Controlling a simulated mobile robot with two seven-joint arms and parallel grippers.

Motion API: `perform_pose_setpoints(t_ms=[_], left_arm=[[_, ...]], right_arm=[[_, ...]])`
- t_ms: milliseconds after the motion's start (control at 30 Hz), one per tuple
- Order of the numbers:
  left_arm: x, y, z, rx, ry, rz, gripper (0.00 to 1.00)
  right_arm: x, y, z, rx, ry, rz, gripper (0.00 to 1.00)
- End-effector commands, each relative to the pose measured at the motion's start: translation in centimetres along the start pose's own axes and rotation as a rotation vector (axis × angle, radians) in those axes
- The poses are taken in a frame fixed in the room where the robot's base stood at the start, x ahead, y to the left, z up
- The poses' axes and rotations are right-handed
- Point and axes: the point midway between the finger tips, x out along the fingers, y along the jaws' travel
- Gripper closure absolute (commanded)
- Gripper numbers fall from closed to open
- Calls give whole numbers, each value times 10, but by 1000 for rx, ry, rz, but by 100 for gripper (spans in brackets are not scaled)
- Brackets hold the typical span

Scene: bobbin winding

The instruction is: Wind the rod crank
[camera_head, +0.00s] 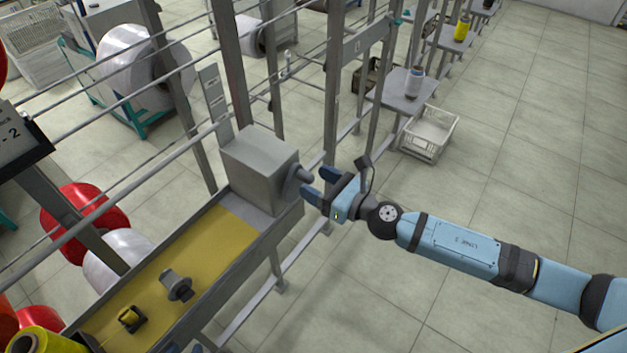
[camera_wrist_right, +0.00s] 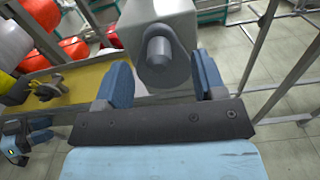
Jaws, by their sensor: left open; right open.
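The grey rod crank (camera_head: 297,180) sticks out of the side of a grey box (camera_head: 262,165) at the end of the yellow trough. In the right wrist view the crank (camera_wrist_right: 158,52) is a rounded arm with a blunt round knob. My right gripper (camera_head: 314,184) is open, with its blue fingers on either side of the knob; I cannot tell whether they touch it. In the right wrist view the knob lies between the open fingers (camera_wrist_right: 162,68).
The yellow trough (camera_head: 215,233) holds a grey spool-like part (camera_head: 176,285) and a small yellow-and-black part (camera_head: 131,318). Metal posts and rails stand behind the box. A white crate (camera_head: 430,133) stands on the floor.

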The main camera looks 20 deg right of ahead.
Motion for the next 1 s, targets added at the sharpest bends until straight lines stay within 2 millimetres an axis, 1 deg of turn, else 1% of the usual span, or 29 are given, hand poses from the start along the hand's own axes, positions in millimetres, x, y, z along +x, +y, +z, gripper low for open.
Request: perform_pose_setpoints(t_ms=[33,300,600,733,1000], left_arm=[[2,0,2,0,0,0,57],[6,0,11,-1,-1,1,57],[11,1,23,-2,-6,1,57],[11,1,25,-2,-7,1,57],[11,1,24,-2,-8,1,57]], right_arm=[[-6,0,-2,0,2,0,36],[-33,0,-3,0,2,0,36],[-61,0,-2,1,1,0,36],[-65,0,0,0,0,0,36],[-65,0,0,0,0,0,36]])
